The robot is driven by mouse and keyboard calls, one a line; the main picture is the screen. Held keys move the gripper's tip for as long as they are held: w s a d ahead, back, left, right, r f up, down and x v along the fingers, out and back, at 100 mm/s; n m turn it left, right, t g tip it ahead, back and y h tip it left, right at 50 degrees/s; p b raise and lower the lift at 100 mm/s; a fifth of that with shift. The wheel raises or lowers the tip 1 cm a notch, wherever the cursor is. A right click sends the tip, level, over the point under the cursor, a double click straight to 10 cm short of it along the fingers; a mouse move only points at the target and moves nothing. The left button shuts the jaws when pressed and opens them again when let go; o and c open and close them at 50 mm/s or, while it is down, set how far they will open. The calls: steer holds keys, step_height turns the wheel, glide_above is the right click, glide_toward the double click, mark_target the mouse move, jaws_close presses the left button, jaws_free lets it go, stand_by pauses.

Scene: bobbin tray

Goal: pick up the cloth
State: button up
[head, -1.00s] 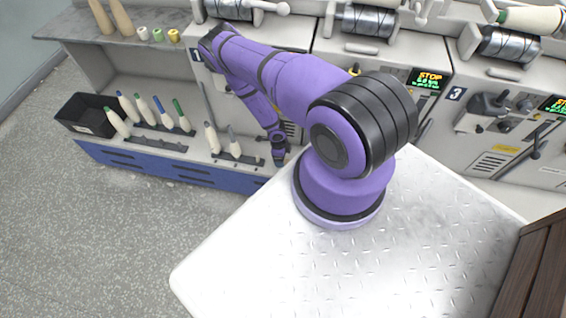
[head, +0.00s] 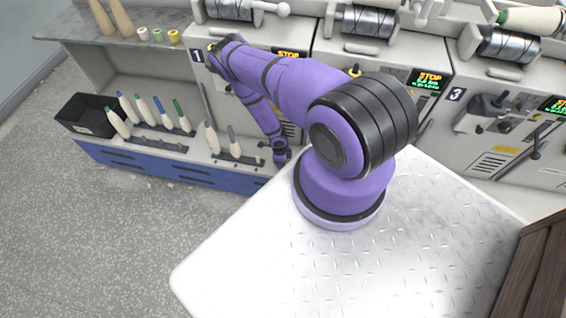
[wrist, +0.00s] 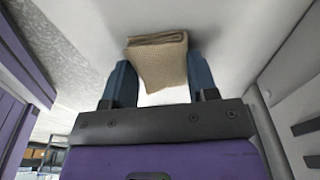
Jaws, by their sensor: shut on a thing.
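The cloth (wrist: 158,62) is a folded tan piece in the wrist view, between the two blue-grey fingers of my gripper (wrist: 158,80). My gripper is shut on it, with one finger at each side of the cloth. A pale surface lies behind the cloth; I cannot tell how far the cloth is from it. In the head view my wrist (head: 281,152) is by the right end of the low shelf, beside the machine front. The fingers and the cloth cannot be made out there.
A black bin (head: 88,114) and several bobbins in dark racks (head: 157,145) stand on the shelf to the left. Machine fronts with control levers (head: 490,105) line the right. Open floor (head: 100,240) lies at the front left.

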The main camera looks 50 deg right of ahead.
steer(key=shift+r, duration=0.85)
steer(key=shift+s+a+r, duration=0.1)
steer(key=shift+s+r, duration=0.05)
steer(key=shift+r, duration=0.35)
steer(key=shift+s+a+r, duration=0.1)
steer(key=shift+s+r, duration=0.05)
steer(key=shift+r, duration=0.3)
steer(key=s+a, duration=0.3)
steer(key=s, duration=0.4)
steer(key=s+a+r, duration=0.1)
steer(key=s+a, duration=0.2)
steer(key=s, duration=0.3)
steer(key=shift+s+a+r, duration=0.2)
steer(key=shift+s+a, duration=0.15)
steer(key=shift+a, duration=0.05)
